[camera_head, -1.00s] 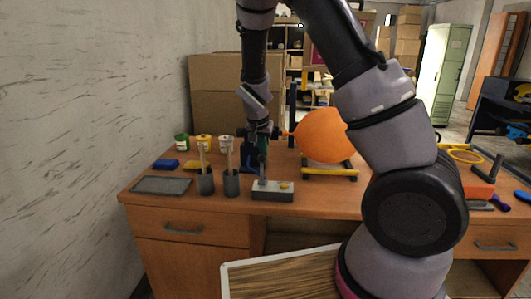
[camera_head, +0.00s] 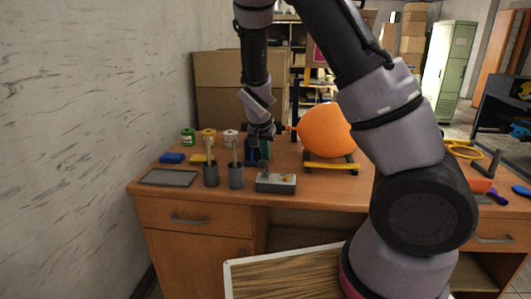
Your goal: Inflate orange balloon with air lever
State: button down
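The orange balloon (camera_head: 326,130) is swollen and sits sideways above a black and yellow stand (camera_head: 332,167) on the desk. Its neck points left toward a dark nozzle fixture. My arm covers its right side. A grey box (camera_head: 276,186) with a yellow button and a small lever (camera_head: 265,169) stands at the desk's front edge. My gripper (camera_head: 263,158) points down just above and behind the lever. Its fingers are small and dark here, and I cannot tell whether they are open or shut, or whether they touch the lever.
Two dark cups (camera_head: 236,177) with brushes stand left of the box. A grey tray (camera_head: 168,178), blue and yellow blocks and several paint jars (camera_head: 188,136) are further left. My arm hides much of the desk's right side. A wall closes off the left.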

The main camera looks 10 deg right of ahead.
jog(key=shift+s+a+f, duration=0.35)
jog(key=shift+s+f, duration=0.25)
jog(key=shift+s, duration=0.25)
jog(key=shift+r, duration=0.1)
jog(key=w+d+r, duration=0.2)
jog(key=w+r, duration=0.1)
jog(key=r, duration=0.1)
jog(key=s+a+r, duration=0.3)
jog(key=s, duration=0.5)
jog(key=shift+a+r, duration=0.2)
jog(key=shift+r, duration=0.05)
dwell(1.8)
